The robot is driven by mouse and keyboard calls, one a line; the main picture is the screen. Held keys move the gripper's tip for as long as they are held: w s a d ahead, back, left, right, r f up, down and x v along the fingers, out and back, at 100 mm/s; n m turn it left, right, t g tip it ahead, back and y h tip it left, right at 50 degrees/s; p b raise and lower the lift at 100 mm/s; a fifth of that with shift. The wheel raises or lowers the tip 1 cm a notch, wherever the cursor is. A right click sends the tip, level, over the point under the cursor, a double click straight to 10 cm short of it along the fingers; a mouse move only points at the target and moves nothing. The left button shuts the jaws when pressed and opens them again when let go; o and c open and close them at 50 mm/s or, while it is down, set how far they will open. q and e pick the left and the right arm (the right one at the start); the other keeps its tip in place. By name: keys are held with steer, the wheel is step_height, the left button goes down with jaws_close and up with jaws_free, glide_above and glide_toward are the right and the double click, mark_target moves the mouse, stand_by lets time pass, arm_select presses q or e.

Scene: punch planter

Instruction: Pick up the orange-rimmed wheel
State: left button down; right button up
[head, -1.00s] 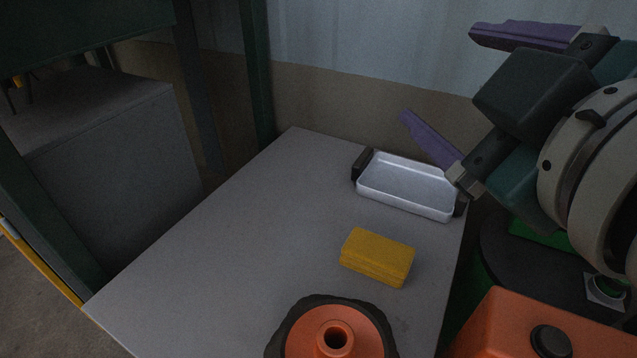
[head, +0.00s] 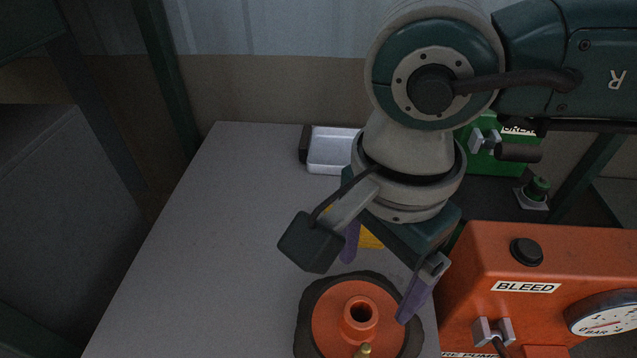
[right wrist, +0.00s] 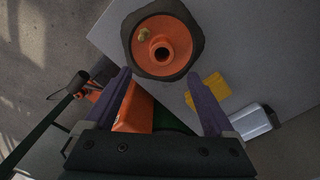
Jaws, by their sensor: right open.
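The orange-rimmed wheel (head: 335,318) lies flat on the grey table, with a dark tyre, an orange disc and a raised hub with a hole. It also shows whole in the right wrist view (right wrist: 160,62), ahead of the fingertips. My right gripper (head: 378,280) is open, with its purple fingers apart and pointing down over the far side of the wheel. In the right wrist view my right gripper (right wrist: 160,75) has nothing between its fingers. I cannot tell how high the fingertips are above the wheel. My left gripper is not in view.
A yellow block (head: 368,240) is partly hidden behind my right gripper. An orange box (head: 480,258) with a gauge stands close on the right. The table's left part (head: 205,240) is clear.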

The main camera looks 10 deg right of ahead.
steer(key=b, duration=0.2)
glide_toward(362, 311)
steer(key=s+f, duration=0.1)
steer(key=s, duration=0.1)
steer(key=f+b, duration=0.2)
steer(key=f, duration=0.1)
steer(key=f+b, duration=0.1)
steer(key=f, duration=0.1)
steer(key=shift+w+a+f+b, duration=0.2)
steer(key=shift+w+a+b, duration=0.1)
steer(key=shift+b, duration=0.05)
steer(key=shift+r, duration=0.1)
steer(key=shift+c, duration=0.2)
steer(key=shift+c, duration=0.8)
jaws_close()
